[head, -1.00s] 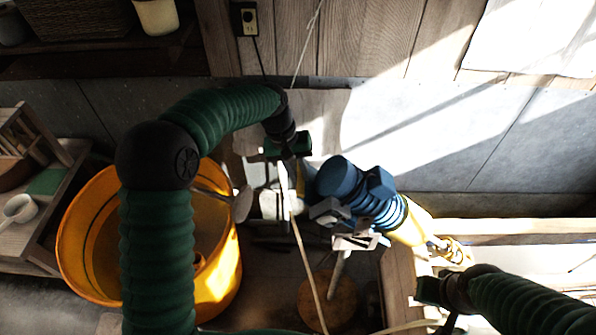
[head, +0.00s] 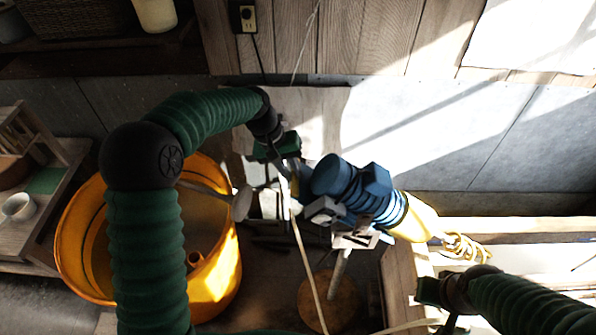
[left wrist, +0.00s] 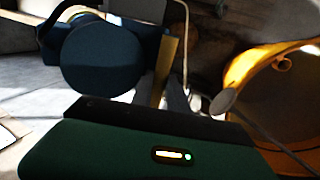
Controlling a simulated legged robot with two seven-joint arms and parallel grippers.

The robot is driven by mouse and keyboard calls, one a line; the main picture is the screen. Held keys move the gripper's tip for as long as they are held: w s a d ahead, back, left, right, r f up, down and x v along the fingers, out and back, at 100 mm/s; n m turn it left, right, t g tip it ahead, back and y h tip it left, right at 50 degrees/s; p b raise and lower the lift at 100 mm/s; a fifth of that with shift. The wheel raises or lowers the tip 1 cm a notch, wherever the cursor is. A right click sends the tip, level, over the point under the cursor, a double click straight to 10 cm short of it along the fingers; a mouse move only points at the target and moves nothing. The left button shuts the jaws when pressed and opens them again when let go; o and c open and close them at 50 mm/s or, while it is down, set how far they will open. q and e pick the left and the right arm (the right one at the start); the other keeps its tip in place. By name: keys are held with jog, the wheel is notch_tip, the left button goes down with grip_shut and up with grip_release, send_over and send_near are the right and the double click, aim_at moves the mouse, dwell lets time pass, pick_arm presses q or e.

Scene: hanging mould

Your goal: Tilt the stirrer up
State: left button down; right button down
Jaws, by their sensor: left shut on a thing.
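The stirrer's blue motor body (head: 350,185) lies slanted right of the middle of the head view, with a yellow section toward its lower right. In the left wrist view the blue motor (left wrist: 103,58) fills the upper left. My left gripper (head: 294,180) is at the stirrer's left end, shut on a yellow-edged part beside the motor; the exact grip is partly hidden. In the left wrist view the gripper's fingers (left wrist: 166,92) close around this yellow strip. My right gripper (head: 436,300) is low on the right, dark and partly cut off, so its jaws do not show clearly.
A large orange tub (head: 80,255) stands at left, partly behind my left arm. A grey disc on a rod (head: 241,204) reaches over its rim. A round wooden stool top (head: 328,303) is below the motor. A pale cord hangs beside my left gripper.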

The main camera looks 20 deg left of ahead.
pick_arm(q)
jog(key=s+a+f+h+b, duration=0.2)
jog(key=a+f+h+b, duration=0.1)
jog(key=f, duration=0.7)
jog(key=a+b, duration=0.1)
jog(key=b, duration=0.1)
jog(key=shift+a+t+b, duration=0.15)
jog(key=shift+t+b, duration=0.25)
jog(key=c, duration=1.6)
grip_release()
jog(key=shift+s+a, duration=0.1)
jog(key=shift+o, duration=1.2)
jog(key=shift+a, duration=0.2)
jog(key=shift+o, duration=0.3)
jog(key=shift+a+r, duration=0.1)
jog(key=shift+a, duration=0.2)
jog(key=b+v, duration=0.2)
jog(key=v, duration=1.4)
jog(key=shift+r, duration=0.35)
